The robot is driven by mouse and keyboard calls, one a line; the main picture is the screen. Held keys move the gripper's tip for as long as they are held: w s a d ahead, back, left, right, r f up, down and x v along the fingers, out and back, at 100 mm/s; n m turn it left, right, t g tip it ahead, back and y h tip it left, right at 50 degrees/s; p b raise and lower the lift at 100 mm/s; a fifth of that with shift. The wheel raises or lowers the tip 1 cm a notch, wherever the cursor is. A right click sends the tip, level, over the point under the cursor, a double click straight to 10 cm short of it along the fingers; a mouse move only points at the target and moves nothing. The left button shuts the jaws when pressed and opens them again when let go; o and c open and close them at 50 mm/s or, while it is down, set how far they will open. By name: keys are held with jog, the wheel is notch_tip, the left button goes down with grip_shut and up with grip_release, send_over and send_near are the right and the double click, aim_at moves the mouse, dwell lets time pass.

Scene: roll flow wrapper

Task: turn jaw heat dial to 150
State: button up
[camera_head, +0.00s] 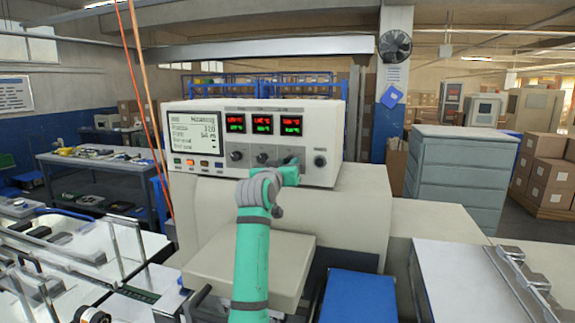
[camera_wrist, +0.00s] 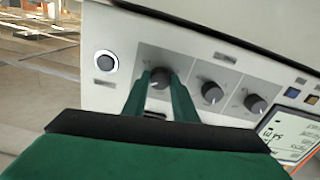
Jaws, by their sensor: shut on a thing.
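The control panel (camera_head: 215,160) of the cream wrapper has a row of three dark dials under three red-and-green displays (camera_head: 263,123). My gripper (camera_head: 292,164) reaches the rightmost dial from the front and largely hides it in the head view. In the wrist view, my gripper (camera_wrist: 160,76) has its two green fingers on either side of that dial (camera_wrist: 159,82), shut on it. The middle dial (camera_wrist: 212,93) and the far dial (camera_wrist: 255,103) are free. Dial labels and display digits are too small to read.
A round button (camera_wrist: 106,62) sits beside the held dial; it is also in the head view (camera_head: 320,161). A text screen (camera_head: 195,135) and several small buttons are on the panel's left. A beige cover (camera_head: 250,262) lies below my arm. A blue surface (camera_head: 357,297) is at front right.

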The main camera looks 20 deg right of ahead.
jog(key=shift+r, duration=0.1)
jog(key=shift+a, duration=0.15)
dwell(0.3)
jog(key=o, duration=1)
jog(key=shift+o, duration=0.2)
jog(key=v, duration=1)
jog(key=shift+s, duration=0.3)
jog(key=shift+a, duration=0.15)
